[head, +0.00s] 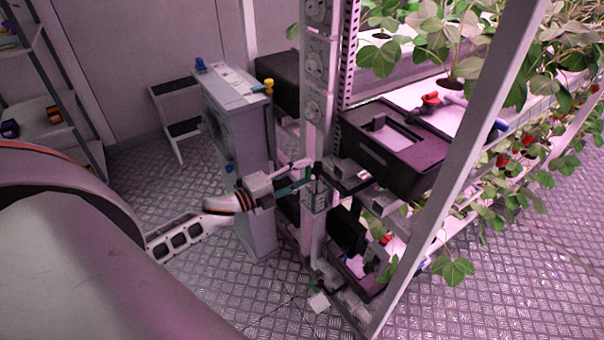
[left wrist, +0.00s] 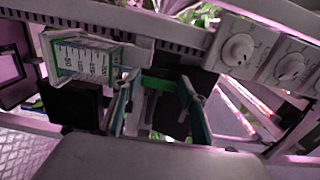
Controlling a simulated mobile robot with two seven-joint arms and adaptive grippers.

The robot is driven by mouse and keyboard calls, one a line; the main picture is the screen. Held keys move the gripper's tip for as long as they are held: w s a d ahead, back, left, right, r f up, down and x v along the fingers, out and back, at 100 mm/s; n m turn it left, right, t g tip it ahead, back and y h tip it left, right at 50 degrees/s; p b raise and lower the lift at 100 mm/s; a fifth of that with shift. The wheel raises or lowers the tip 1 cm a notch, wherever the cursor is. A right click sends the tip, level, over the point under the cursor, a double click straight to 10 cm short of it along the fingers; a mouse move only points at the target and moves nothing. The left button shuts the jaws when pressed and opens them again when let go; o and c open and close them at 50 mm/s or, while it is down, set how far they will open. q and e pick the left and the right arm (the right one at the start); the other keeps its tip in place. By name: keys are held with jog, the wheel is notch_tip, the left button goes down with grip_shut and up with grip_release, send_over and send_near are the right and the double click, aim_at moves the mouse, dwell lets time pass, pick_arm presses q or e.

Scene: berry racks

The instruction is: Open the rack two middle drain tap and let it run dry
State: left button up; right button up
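The rack (head: 314,120) has a middle level with a dark box (head: 405,150) on it. My left gripper (head: 311,175) reaches from the left to the rack's upright at about this level. In the left wrist view, a green tap handle (left wrist: 158,83) lies between the two teal-padded fingers (left wrist: 160,97). The fingers stand apart on either side of it; I cannot tell whether either touches it. A clear cup with printed scale marks (left wrist: 85,60) is left of the fingers. Any flow of water is too small to tell. My right gripper is not in view.
A tall grey cabinet (head: 235,95) stands close behind my left forearm. A step stool (head: 176,125) and shelving (head: 60,70) are farther left. Round dials (left wrist: 238,50) line the upright. Plants (head: 440,45) overhang the right side.

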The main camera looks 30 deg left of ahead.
pick_arm(q)
jog(key=shift+o, duration=0.8)
jog(key=shift+s, duration=0.1)
jog(key=v, duration=1.2)
jog(key=shift+d+f, duration=0.1)
jog(key=s+d+f+n+g+y, duration=0.2)
jog(key=s+d+f+n, duration=0.4)
jog(key=d+f+n, duration=0.3)
jog(key=s+d+f+n+g+y, duration=0.2)
jog(key=s+d+f+n, duration=0.5)
jog(key=d, duration=0.6)
notch_tip(320, 180, down, 3)
jog(key=shift+s+d+r+n+g, duration=0.2)
jog(key=shift+s+n+g, duration=0.1)
jog(key=shift+n+g, duration=0.65)
dwell(0.3)
